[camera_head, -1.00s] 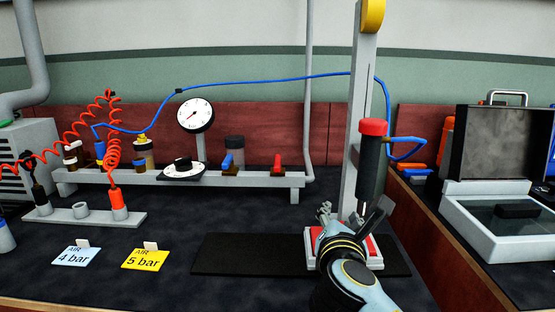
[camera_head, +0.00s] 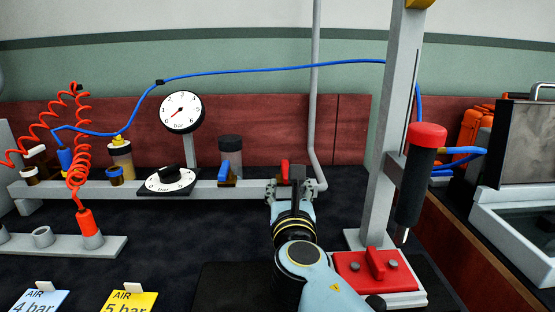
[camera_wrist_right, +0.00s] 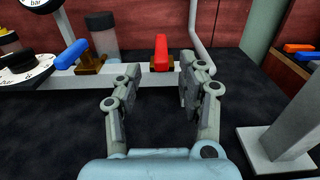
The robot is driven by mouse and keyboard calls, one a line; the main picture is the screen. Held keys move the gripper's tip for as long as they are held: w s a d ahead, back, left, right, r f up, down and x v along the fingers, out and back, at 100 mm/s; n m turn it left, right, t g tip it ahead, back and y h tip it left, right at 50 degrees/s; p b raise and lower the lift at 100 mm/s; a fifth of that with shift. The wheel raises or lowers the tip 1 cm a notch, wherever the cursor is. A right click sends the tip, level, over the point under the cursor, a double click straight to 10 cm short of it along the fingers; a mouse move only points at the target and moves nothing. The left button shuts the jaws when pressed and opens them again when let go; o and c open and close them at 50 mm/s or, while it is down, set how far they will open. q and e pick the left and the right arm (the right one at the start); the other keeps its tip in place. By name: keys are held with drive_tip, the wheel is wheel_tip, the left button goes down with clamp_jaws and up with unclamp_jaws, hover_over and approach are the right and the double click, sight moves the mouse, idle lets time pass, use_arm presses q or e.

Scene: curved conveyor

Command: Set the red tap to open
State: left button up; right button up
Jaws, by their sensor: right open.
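The red tap (camera_head: 285,168) stands on the grey manifold rail, partly hidden behind my right gripper in the head view. In the right wrist view the red tap (camera_wrist_right: 161,50) shows whole, its red lever on a brown body, pointing up and away. My right gripper (camera_head: 296,186) is open and empty, just in front of the tap. In the right wrist view its two fingers (camera_wrist_right: 152,84) are spread, with the tap beyond and between their tips. I cannot see any contact. My left gripper is not in view.
A blue tap (camera_head: 224,171) and a black knob on a dial (camera_head: 166,179) sit left on the rail (camera_head: 207,190). A gauge (camera_head: 181,112) stands behind. A red-topped press base (camera_head: 377,270) and upright post (camera_head: 392,130) are to the right.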

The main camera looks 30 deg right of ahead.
sight(286, 173)
drive_tip(key=x, duration=0.5)
drive_tip(key=shift+w+d+r, duration=0.1)
drive_tip(key=shift+w+d, duration=0.15)
drive_tip(key=shift+w, duration=0.05)
drive_tip(key=x, duration=0.3)
drive_tip(key=shift+w+d, duration=0.5)
drive_tip(key=shift+w, duration=0.15)
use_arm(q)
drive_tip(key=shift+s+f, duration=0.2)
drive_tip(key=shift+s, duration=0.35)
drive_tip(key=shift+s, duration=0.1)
use_arm(e)
drive_tip(key=shift+c, duration=0.2)
drive_tip(key=shift+c, duration=1.2)
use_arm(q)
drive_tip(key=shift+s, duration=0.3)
use_arm(e)
clamp_jaws()
